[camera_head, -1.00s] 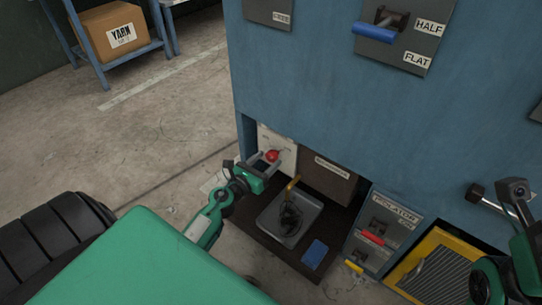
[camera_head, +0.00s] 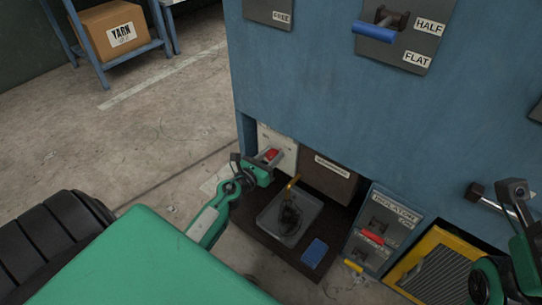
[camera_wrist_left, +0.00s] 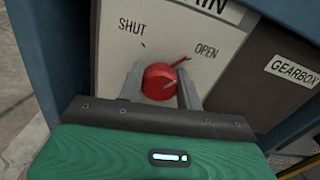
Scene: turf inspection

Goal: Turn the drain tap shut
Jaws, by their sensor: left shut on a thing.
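The drain tap is a round red knob (camera_head: 270,155) on a pale plate (camera_head: 284,150) low in the blue machine's recess.
A grey tray (camera_head: 268,226) with dark contents stands below a brass-coloured spout (camera_head: 292,183), beside a blue block (camera_head: 314,252). A gearbox panel (camera_head: 327,181) is right of the tap. An isolator panel (camera_head: 386,222) with red and yellow handles stands further right.

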